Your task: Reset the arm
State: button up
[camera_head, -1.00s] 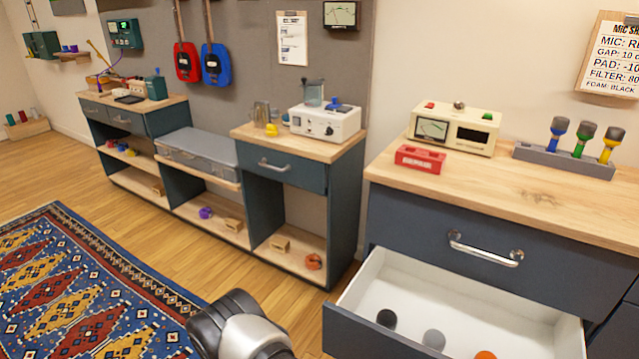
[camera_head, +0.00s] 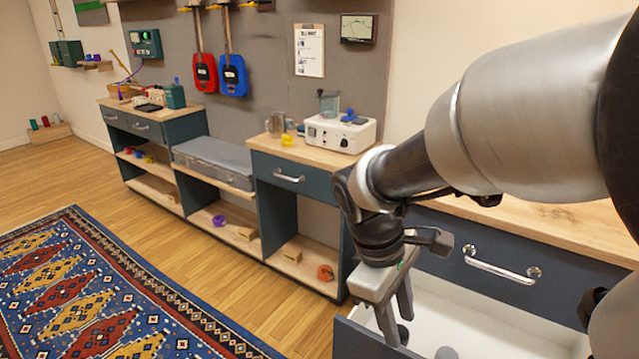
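My arm comes in from the right edge and reaches across the right half of the head view. My gripper (camera_head: 396,318) hangs at its end, pointing down over the left part of an open white-lined drawer (camera_head: 480,302). Its two fingers are apart, and I see nothing held between them. A dark grey foam piece lies in the drawer, partly behind a finger. A lighter grey piece (camera_head: 447,352) shows at the bottom edge. The rest of the drawer's contents is hidden or out of frame.
The dark blue cabinet with a metal handle (camera_head: 500,266) is above the open drawer. A lower shelf unit with a white device (camera_head: 340,133) stands to the left. The wood floor and patterned rug (camera_head: 90,290) are clear.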

jog(key=s+d+r+m+t+y, duration=0.1)
jog(key=s+r+m+t+y, duration=0.15)
jog(key=r+m, duration=0.25)
jog(key=s+r+m+t+y, duration=0.1)
jog(key=s+r+m+t, duration=0.3)
jog(key=r+m, duration=0.2)
notch_tip(320, 180, up, 24)
jog(key=p, duration=2.4)
jog(key=shift+n, duration=0.3)
jog(key=shift+w+d+f+g, duration=0.1)
jog(key=shift+d+g, duration=0.1)
jog(key=shift+g, duration=0.05)
